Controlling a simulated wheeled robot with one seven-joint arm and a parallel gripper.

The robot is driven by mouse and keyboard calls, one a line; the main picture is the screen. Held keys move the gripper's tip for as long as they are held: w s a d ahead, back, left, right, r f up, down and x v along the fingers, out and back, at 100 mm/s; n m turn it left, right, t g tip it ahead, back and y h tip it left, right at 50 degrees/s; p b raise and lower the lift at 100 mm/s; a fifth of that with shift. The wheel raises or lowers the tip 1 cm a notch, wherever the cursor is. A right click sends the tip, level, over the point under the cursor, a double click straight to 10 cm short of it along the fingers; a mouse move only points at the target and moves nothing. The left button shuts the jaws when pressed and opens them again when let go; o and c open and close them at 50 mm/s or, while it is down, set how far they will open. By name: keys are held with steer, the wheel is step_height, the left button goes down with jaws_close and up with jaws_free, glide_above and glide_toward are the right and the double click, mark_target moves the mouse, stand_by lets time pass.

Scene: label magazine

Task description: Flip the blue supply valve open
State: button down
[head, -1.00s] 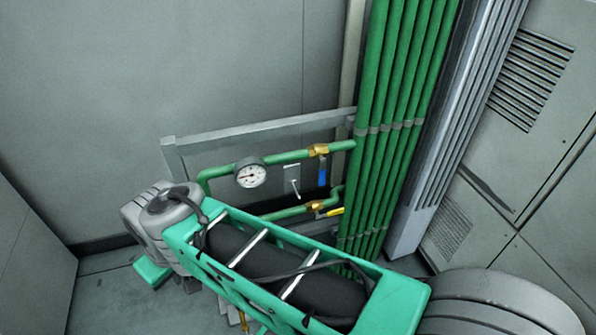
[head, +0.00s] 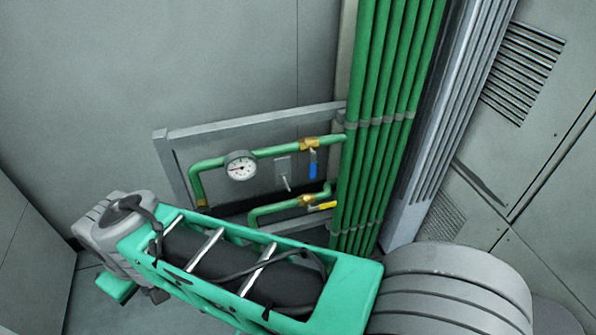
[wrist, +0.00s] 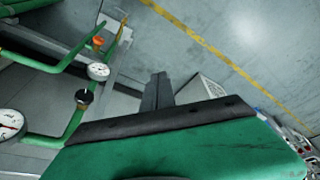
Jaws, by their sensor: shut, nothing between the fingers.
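The blue valve handle (head: 313,170) hangs down from a brass valve (head: 310,144) on the upper green pipe in the head view, crosswise to that pipe. I cannot make out a blue handle in the wrist view. My gripper (wrist: 158,92) shows in the wrist view as two dark fingers close together, shut and empty. Floor and a pale vented box lie beyond the fingers. In the head view my gripper is not visible, and my green arm link crosses below the pipework.
A yellow handle (head: 322,206) lies on the lower pipe, below the blue one. A round gauge (head: 241,166) and a lever switch (head: 284,172) sit to the left. Green vertical pipes (head: 376,125) stand close on the right. The wrist view shows an orange knob (wrist: 98,42) and gauges.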

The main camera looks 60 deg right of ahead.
mark_target(313, 170)
steer(key=w+d+m+g+h, duration=0.1)
steer(key=d+m+h, duration=0.5)
steer(key=d, duration=2.1)
steer(key=s+d+r+m+g, duration=0.1)
steer(key=s+d+m, duration=0.1)
steer(key=d, duration=0.4)
steer(key=s+d+m+g+h, duration=0.1)
steer(key=s+d+m+g, duration=0.1)
steer(key=s+d, duration=0.3)
steer(key=shift+s+d+r, duration=0.2)
steer(key=shift+d+r, duration=0.2)
steer(key=shift+d, duration=0.3)
steer(key=x, duration=0.9)
steer(key=shift+r, duration=0.1)
steer(key=shift+s+d+f+p, duration=0.25)
steer(key=shift+s+d+p, duration=0.15)
steer(key=shift+s+d, duration=0.4)
steer(key=shift+s+d+f+p, duration=0.2)
steer(key=shift+s+d+p, duration=0.15)
steer(key=shift+s+d, duration=0.45)
